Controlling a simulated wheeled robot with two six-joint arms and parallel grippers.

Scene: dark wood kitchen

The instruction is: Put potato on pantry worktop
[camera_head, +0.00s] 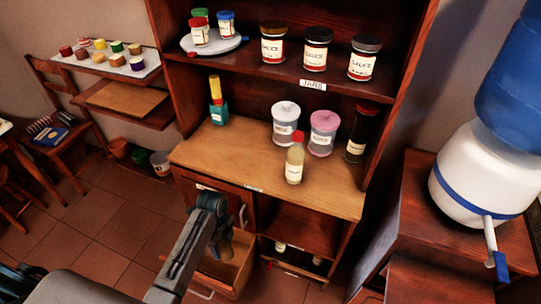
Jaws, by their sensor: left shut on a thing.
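The pantry worktop (235,150) is the light wooden surface of the tall dark cabinet in the middle of the camera_head view. My left gripper (224,238) is below and in front of the worktop's front edge, over an open drawer (233,271). It is shut on a small tan-brown thing, which looks like the potato (224,248); my wrist and fingers hide much of it. My right gripper is not in view.
A pale bottle (294,163) stands near the worktop's front edge. Two lidded jars (285,124) (323,135), a dark bottle (358,136) and a teal holder (217,112) stand behind. The worktop's left front and right front are bare. A water dispenser (470,170) stands right.

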